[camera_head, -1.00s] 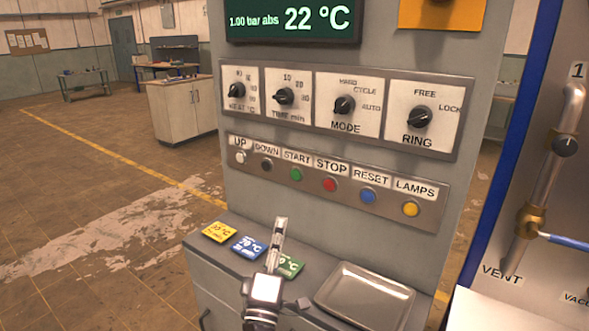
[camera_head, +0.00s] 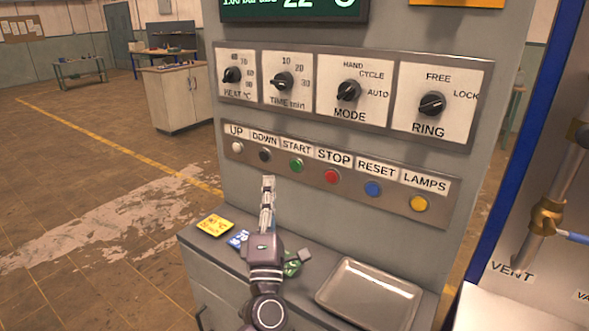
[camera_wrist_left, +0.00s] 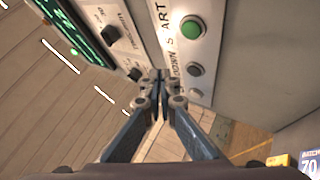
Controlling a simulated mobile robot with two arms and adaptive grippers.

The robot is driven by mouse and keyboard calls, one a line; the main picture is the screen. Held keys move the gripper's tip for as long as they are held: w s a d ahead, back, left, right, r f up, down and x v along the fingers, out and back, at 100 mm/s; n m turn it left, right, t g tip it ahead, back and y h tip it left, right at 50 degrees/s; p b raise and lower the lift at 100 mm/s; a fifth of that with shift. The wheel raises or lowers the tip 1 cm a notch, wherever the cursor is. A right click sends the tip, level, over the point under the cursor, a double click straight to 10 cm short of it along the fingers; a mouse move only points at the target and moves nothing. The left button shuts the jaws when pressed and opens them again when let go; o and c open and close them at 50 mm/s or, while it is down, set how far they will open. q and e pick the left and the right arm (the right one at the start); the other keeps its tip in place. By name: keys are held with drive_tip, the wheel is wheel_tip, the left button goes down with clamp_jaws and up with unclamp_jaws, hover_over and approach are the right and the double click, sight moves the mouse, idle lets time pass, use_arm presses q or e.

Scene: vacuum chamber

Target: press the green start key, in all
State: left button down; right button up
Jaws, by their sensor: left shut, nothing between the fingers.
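The green start key (camera_head: 296,165) sits in the key row under the START label, between the black DOWN key (camera_head: 264,155) and the red STOP key (camera_head: 331,176). My left gripper (camera_head: 268,182) is shut and empty, pointing up. In the head view its tips appear just below and left of the green key. In the left wrist view, the green key (camera_wrist_left: 191,28) shows large at top, unobstructed, above and right of the shut fingertips (camera_wrist_left: 161,78). The fingertips look apart from it. My right gripper is not in view.
White, blue and yellow keys share the panel, with rotary knobs above. A ledge below holds a yellow card (camera_head: 215,225), a blue card (camera_head: 238,239), a partly hidden green card (camera_head: 292,266) and an empty metal tray (camera_head: 368,291). A blue-edged frame stands at right.

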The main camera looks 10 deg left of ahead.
sight(295, 166)
use_arm(q)
drive_tip(key=w+d+b, duration=0.2)
drive_tip(key=w, duration=0.4)
drive_tip(key=shift+d, duration=0.15)
drive_tip(key=shift+w, duration=0.1)
idle(0.5)
idle(0.5)
drive_tip(key=shift+b, duration=0.3)
drive_tip(key=shift+w+d, duration=0.1)
drive_tip(key=shift+w, duration=0.3)
